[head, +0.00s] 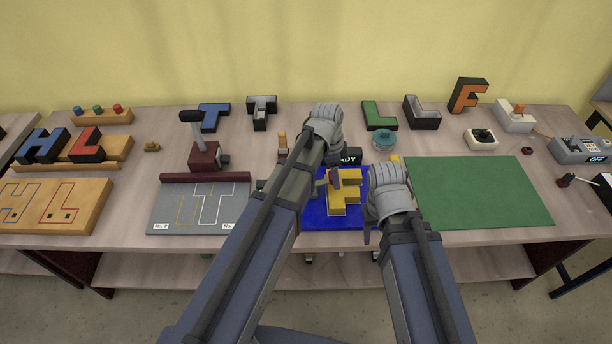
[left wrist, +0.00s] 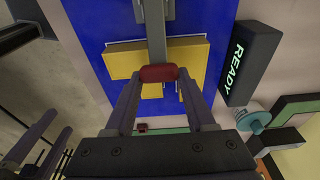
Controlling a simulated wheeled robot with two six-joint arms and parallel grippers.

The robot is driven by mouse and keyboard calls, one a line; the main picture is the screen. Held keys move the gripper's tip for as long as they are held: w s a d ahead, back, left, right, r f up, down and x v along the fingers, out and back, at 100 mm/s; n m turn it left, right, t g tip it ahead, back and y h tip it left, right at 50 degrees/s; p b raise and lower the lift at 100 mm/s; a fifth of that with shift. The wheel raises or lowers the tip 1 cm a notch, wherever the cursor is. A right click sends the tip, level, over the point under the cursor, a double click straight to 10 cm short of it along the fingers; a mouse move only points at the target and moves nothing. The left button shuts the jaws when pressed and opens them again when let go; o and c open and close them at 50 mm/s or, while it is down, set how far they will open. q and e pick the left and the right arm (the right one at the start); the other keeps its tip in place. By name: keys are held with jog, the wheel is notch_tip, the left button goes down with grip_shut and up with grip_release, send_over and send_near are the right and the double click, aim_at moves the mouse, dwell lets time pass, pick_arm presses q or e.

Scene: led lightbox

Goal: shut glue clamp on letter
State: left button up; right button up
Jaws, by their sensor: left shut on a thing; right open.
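The yellow letter (head: 346,197) lies on a blue mat (head: 317,212); it also shows in the left wrist view (left wrist: 190,58), within a pale outline. The glue clamp has a grey bar (left wrist: 155,30) that runs over the letter in the left wrist view and ends in a red handle (left wrist: 158,73). My left gripper (left wrist: 158,82) is shut on this red handle, with a finger on each side of it. Whether the clamp presses on the letter cannot be told. My right gripper (head: 370,222) is open and empty at the right edge of the blue mat, beside the letter.
A dark box reading READY (left wrist: 248,62) stands behind the mat. A teal spool (head: 384,140) is to its right. A clear green mat (head: 480,192) lies further right. A grey board (head: 170,213) with letter outlines lies left. Several block letters stand at the back.

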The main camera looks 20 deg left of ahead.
pick_arm(q)
jog(key=shift+d+f+b, duration=0.35)
jog(key=shift+f+b, duration=0.45)
jog(key=shift+f, duration=0.1)
jog(key=shift+w, duration=0.1)
jog(key=o, duration=1.2)
jog(key=shift+a+r+p, duration=0.15)
jog(key=shift+r+p, duration=0.85)
jog(key=shift+a+r+p, duration=0.15)
jog(key=shift+r+p, duration=0.8)
jog(key=r+p, duration=0.4)
jog(key=shift+s+a, duration=0.2)
jog(key=shift+a, duration=0.15)
